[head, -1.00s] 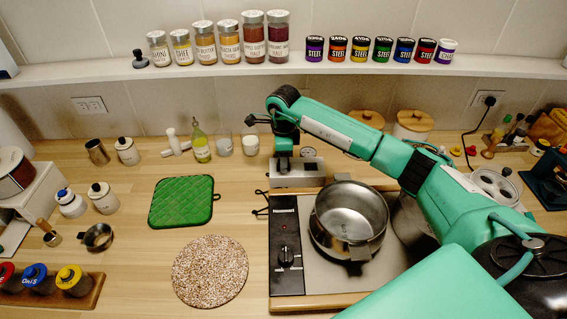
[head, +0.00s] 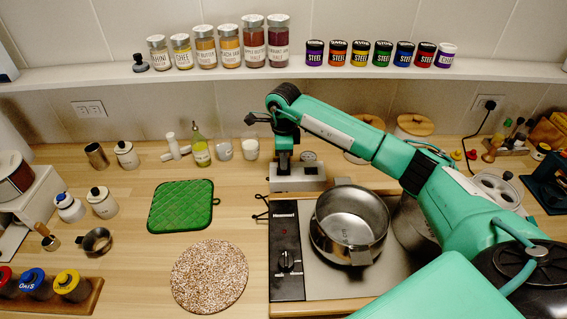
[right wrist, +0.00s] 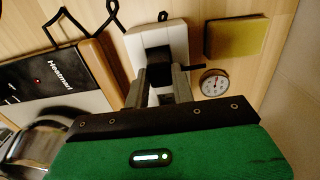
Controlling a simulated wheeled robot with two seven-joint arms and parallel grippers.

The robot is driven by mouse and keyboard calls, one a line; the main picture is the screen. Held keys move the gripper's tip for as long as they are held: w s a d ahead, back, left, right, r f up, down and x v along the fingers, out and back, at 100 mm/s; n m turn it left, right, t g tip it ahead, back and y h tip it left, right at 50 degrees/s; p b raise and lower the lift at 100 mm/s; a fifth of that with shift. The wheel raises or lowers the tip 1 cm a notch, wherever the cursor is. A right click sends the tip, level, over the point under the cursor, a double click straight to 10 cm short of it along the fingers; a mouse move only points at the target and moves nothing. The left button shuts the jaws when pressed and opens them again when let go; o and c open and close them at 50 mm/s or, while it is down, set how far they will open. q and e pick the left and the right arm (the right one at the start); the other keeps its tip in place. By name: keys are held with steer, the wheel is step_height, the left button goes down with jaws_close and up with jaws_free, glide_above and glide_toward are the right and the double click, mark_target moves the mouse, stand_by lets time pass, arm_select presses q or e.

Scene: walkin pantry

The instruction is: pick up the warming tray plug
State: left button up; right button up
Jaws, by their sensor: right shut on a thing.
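The warming tray (head: 289,235), with a black control panel, a knob and a steel surface, lies on the wooden counter; its panel also shows in the right wrist view (right wrist: 62,80). My right gripper (head: 284,168) points down at the pale box (head: 310,177) behind the tray. In the right wrist view, the fingers of my right gripper (right wrist: 160,88) are shut on the black plug (right wrist: 158,62), which is at the white box (right wrist: 172,40). I cannot tell whether the plug is seated in it. In the head view the plug is hidden. My left gripper is out of view.
A steel pot (head: 349,222) stands on the tray. A black cord (head: 261,207) loops at the tray's back left corner. A small dial (right wrist: 214,83) and a yellow-green pad (right wrist: 236,38) lie beside the box. A green quilted pad (head: 181,205) and a round speckled mat (head: 209,275) lie left.

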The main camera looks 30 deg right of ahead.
step_height(320, 180, up, 23)
stand_by(1.5)
stand_by(0.4)
